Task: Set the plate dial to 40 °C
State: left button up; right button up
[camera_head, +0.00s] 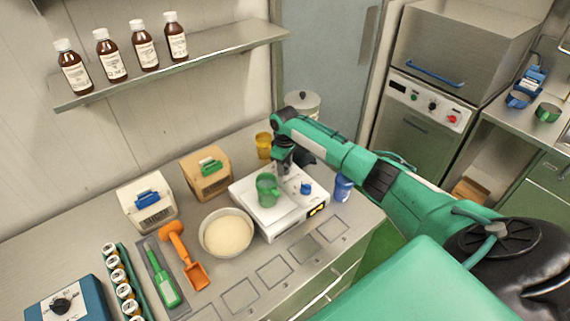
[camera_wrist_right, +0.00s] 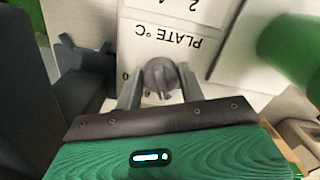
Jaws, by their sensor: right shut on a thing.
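The plate dial (camera_wrist_right: 160,76) is a grey knob with a raised grip on a white panel in the right wrist view. Its label (camera_wrist_right: 174,38) reads "PLATE °C", upside down here, with scale digits partly visible around it. My right gripper (camera_wrist_right: 160,84) is shut on the dial, one finger on each side. In the head view my right gripper (camera_head: 284,166) reaches down at the back of the white hot plate unit (camera_head: 262,222) and hides the dial. The dial's exact setting cannot be read. My left gripper is not in view.
A green mug (camera_head: 267,190) stands on the unit close to my gripper, with a small blue object (camera_head: 305,188) beside it. A pale bowl (camera_head: 227,234) is to the left. A yellow cup (camera_head: 264,145) and a lidded pot (camera_head: 302,103) are behind.

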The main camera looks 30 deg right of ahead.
jog(key=shift+r, duration=0.1)
jog(key=o, duration=0.9)
jog(key=shift+o, duration=0.2)
notch_tip(320, 180, up, 14)
jog(key=b, duration=0.4)
jog(key=shift+f, duration=0.2)
